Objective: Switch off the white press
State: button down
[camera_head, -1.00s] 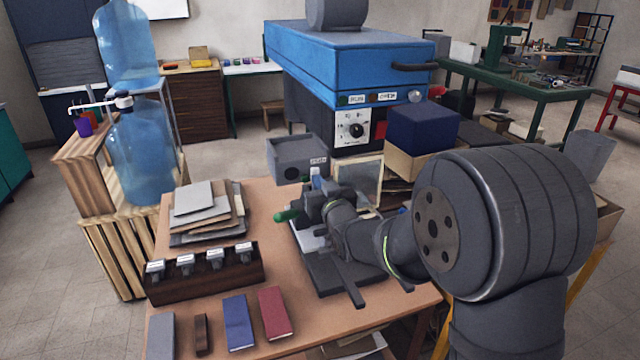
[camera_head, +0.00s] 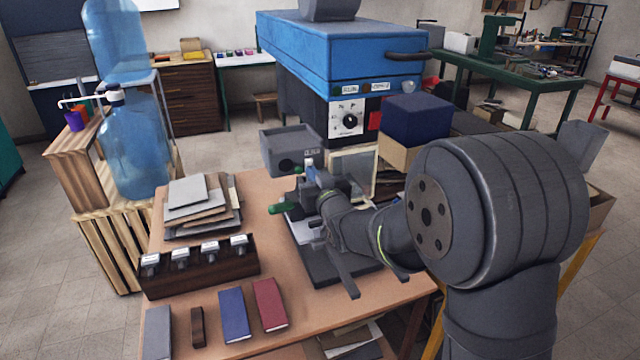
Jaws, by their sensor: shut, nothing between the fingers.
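A small press with a dark base plate (camera_head: 335,268), a white plate (camera_head: 303,229) and a green-ended handle (camera_head: 285,208) stands on the table. A grey box (camera_head: 288,151) with a small label and a round dark spot stands just behind it. My gripper (camera_head: 314,180) is shut and empty, over the press and in front of the grey box. My wrist and gripper hide much of the press. I cannot tell whether the fingertips touch anything, and no switch position can be made out.
A large blue-topped machine (camera_head: 340,45) with a white dial panel (camera_head: 347,118) stands behind. A dark blue box (camera_head: 415,118) is at right. Grey sheets (camera_head: 200,212), a dark rack (camera_head: 200,270) and several books, one red (camera_head: 270,305), lie at left and front. Bare tabletop shows between.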

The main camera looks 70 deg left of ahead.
jog(key=d, duration=1.4)
jog(key=shift+f, duration=0.3)
jog(key=shift+a, duration=0.1)
jog(key=a, duration=0.9)
jog(key=d+r+h, duration=0.2)
jog(key=d+r, duration=0.1)
jog(key=d, duration=0.2)
jog(key=shift+d+r+h, duration=0.2)
jog(key=shift+d+h, duration=0.1)
jog(key=shift+a, duration=0.1)
